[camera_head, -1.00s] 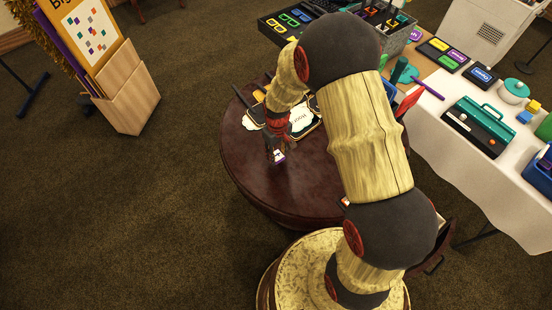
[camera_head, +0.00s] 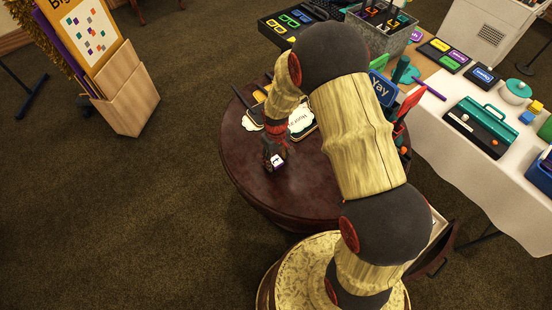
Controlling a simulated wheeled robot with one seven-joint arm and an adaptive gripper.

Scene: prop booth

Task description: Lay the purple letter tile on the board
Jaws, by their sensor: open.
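A small purple tile (camera_head: 278,161) with a white face and a dark mark sits at my gripper, over the round dark red table. My gripper (camera_head: 270,158) is open, pointing down, small and dark in the picture. The tile shows at its right side; I cannot tell whether the tile lies between the fingers or whether they touch. Behind it on the table lie white, dark-edged sign pieces (camera_head: 302,119) with lettering, partly hidden by my arm. I cannot tell whether one of these is the board.
The round table (camera_head: 240,163) has bare room left and front of my gripper. Blue "Yay" sign (camera_head: 382,88) and red pieces stand at its right behind my arm. A white-covered table (camera_head: 450,165) with a teal box (camera_head: 482,125) is right. A poster stand (camera_head: 125,90) stands left.

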